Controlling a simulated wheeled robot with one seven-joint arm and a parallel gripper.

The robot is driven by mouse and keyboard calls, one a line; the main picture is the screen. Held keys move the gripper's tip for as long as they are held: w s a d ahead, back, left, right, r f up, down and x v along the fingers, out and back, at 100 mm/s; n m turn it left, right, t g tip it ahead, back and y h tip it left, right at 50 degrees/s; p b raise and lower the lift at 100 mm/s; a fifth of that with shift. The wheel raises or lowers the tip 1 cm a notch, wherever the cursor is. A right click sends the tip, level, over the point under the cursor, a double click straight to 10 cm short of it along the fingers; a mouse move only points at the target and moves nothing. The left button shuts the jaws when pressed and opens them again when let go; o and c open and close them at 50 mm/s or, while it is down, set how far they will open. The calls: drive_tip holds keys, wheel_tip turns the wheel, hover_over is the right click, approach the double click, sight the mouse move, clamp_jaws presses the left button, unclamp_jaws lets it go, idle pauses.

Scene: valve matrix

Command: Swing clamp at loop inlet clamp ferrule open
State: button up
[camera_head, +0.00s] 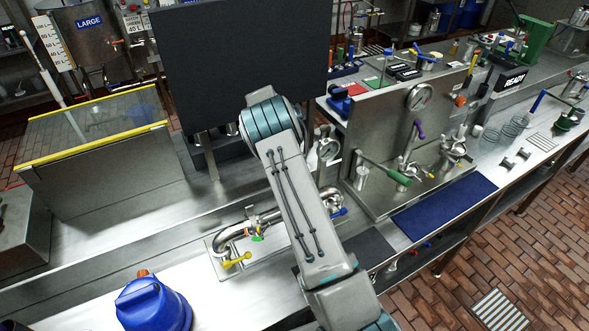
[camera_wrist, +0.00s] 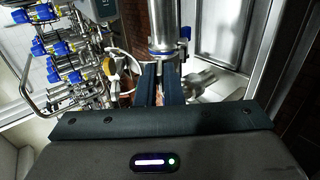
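A bent steel pipe loop (camera_head: 262,219) lies on a low plate on the bench in the head view. It has a yellow handle (camera_head: 237,260), a green piece (camera_head: 258,237) and, at its right end, a blue handle (camera_head: 340,212). I cannot tell which fitting is the inlet clamp. In the wrist view, my gripper (camera_wrist: 160,72) has two dark fingers with a narrow gap between them. Whether anything is between the tips is unclear. My arm hides my gripper in the head view.
A steel panel with a gauge (camera_head: 419,97) and valves stands right of my arm. A dark screen (camera_head: 240,60) stands behind. A blue container (camera_head: 152,303) is front left. Blue-capped valves on pipes (camera_wrist: 62,48) are left in the wrist view. The blue mat (camera_head: 445,205) is clear.

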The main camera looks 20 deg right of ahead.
idle(0.3)
drive_tip(key=r+b, duration=0.1)
drive_tip(key=r, duration=0.2)
drive_tip(key=r+b, duration=0.1)
drive_tip(key=shift+s+d+r+b, duration=0.2)
drive_tip(key=shift+d+r+b, duration=0.1)
drive_tip(key=shift+d, duration=0.1)
drive_tip(key=s+d+r+b, duration=0.1)
drive_tip(key=s+d+r, duration=0.1)
drive_tip(key=s+d+r+b, duration=0.1)
drive_tip(key=s+d+r, duration=0.1)
drive_tip(key=d, duration=0.1)
drive_tip(key=s+d+r+b, duration=0.1)
drive_tip(key=s+d+r, duration=0.1)
drive_tip(key=s+d, duration=0.1)
drive_tip(key=shift+d+r, duration=0.25)
